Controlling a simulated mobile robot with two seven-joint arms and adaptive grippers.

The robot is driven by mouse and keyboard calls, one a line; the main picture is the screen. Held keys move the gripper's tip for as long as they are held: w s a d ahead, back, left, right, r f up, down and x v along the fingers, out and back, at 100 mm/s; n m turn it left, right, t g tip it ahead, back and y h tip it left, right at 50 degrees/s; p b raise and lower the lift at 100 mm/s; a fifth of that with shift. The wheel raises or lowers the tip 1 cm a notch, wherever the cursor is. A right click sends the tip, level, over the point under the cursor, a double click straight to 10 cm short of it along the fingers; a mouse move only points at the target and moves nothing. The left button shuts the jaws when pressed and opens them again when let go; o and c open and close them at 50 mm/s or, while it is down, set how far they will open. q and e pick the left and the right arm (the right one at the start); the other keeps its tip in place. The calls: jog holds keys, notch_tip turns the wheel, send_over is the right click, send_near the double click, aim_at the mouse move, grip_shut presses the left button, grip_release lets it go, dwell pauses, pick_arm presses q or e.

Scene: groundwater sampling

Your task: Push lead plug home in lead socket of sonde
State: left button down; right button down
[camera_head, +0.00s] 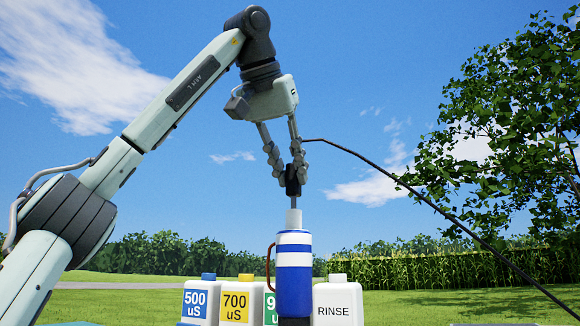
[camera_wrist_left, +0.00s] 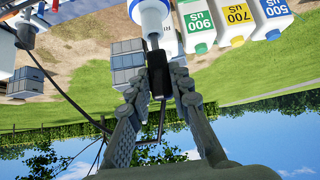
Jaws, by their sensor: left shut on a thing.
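The sonde (camera_head: 294,260) is an upright blue cylinder with white bands and a pale grey top collar (camera_head: 293,218). The black lead plug (camera_head: 293,186) stands upright above it, with a thin grey stem between plug and collar. My left gripper (camera_head: 287,168) points down and is shut on the plug. In the left wrist view, the plug (camera_wrist_left: 157,78) lies between the fingers (camera_wrist_left: 158,88), with the sonde's white and blue end (camera_wrist_left: 150,12) beyond it. I cannot tell how deep the stem sits; the socket's inside is hidden. My right gripper is not in view.
A black cable (camera_head: 420,194) arcs from the plug down to the right. Bottles marked 500 (camera_head: 198,303), 700 (camera_head: 236,304) and a partly hidden green label (camera_head: 270,306) stand left of the sonde. The RINSE bottle (camera_head: 338,305) stands close on its right.

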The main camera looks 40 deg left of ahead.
pick_arm(q)
jog(key=shift+f+b, duration=0.45)
jog(key=shift+f, duration=0.5)
jog(key=c, duration=1.3)
grip_release()
jog(key=v, duration=1.2)
